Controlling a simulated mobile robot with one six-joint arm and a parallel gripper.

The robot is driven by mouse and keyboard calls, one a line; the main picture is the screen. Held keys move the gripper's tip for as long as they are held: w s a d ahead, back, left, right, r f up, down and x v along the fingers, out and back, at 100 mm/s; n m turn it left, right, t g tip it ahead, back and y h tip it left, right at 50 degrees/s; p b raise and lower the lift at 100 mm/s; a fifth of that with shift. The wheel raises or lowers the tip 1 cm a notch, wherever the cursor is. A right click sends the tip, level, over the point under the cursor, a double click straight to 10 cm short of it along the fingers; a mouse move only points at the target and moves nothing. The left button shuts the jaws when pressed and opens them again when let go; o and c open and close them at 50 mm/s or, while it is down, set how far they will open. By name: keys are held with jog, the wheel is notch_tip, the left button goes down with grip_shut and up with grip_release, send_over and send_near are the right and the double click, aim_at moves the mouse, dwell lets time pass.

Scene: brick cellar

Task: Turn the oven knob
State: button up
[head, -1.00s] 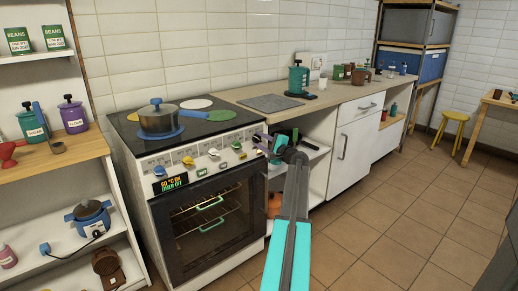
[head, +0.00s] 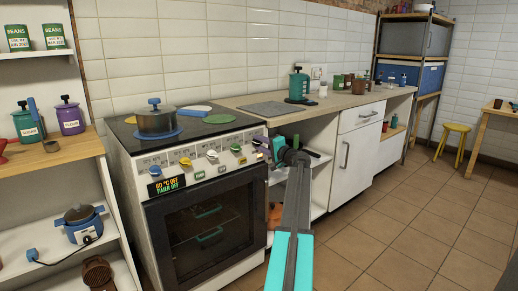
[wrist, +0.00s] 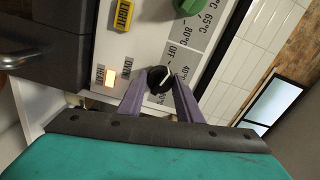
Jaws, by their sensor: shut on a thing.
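The white oven (head: 258,223) stands left of centre in the head view, with a row of knobs above its dark glass door (head: 208,226). In the wrist view, a black knob (wrist: 157,82) sits between the purple fingertips of my gripper (wrist: 160,90), which is shut on it. The knob's white line points toward the OFF mark. In the head view my gripper (head: 263,146) is at the right end of the knob row, and the black knob is hard to make out there. The oven display (head: 166,185) appears to read 60 °C OFF and TIMER OFF.
A green knob (wrist: 188,5) and a yellow LIGHT button (wrist: 123,15) are near the fingers. An orange indicator (wrist: 110,77) glows. A pot (head: 157,121) stands on the hob. A shelf unit (head: 55,158) is at left; floor is clear at right.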

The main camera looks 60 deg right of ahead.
jog(key=shift+w+r, duration=0.1)
jog(key=shift+r, duration=0.05)
jog(key=o, duration=1)
jog(key=shift+o, duration=0.2)
jog(key=p+v, duration=0.2)
jog(key=v, duration=1.2)
